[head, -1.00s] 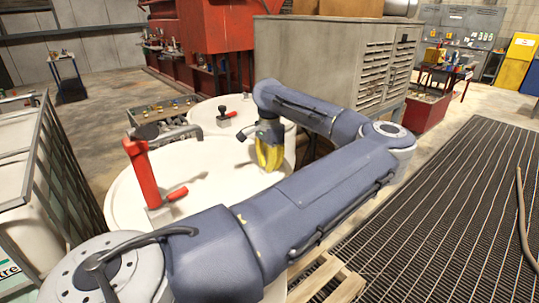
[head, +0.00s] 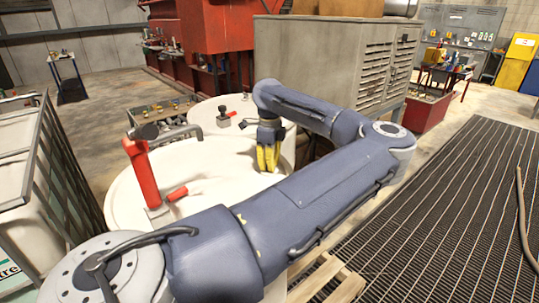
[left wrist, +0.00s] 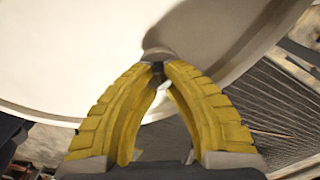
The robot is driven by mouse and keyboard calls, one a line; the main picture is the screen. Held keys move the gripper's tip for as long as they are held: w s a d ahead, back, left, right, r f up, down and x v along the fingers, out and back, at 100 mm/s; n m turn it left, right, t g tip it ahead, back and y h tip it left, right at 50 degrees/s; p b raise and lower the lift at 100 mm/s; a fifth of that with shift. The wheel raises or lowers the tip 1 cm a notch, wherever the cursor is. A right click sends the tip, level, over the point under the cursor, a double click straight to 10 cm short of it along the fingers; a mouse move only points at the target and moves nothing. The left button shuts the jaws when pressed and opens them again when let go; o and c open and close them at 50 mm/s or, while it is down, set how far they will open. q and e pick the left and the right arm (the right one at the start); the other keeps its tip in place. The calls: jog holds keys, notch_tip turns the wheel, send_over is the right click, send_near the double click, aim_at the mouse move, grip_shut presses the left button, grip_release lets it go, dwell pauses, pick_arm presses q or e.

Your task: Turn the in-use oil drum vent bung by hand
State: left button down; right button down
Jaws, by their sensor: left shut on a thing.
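The white oil drum (head: 215,170) stands in front of me with a red hand pump (head: 143,172) on its top. My left gripper (head: 267,170) points down at the right part of the drum top. In the left wrist view its yellow fingers (left wrist: 158,72) close together at their tips on a small grey vent bung (left wrist: 157,54). The bung sits at the drum top near its rim. In the head view the fingers hide the bung. My right gripper is not in view.
A second white drum (head: 203,113) with a small dark-knobbed fitting stands behind. A grey louvred cabinet (head: 330,60) is at the back right. A metal-framed white tank (head: 30,185) stands at the left. Dark floor grating (head: 450,200) lies at the right.

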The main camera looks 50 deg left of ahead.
pick_arm(q)
jog(key=m, duration=0.5)
jog(key=shift+w+a+r+m, duration=0.1)
jog(key=shift+r+m, duration=0.15)
jog(key=shift+m, duration=0.45)
jog(key=c, duration=1.2)
grip_release()
jog(key=shift+f, duration=0.1)
notch_tip(320, 180, up, 12)
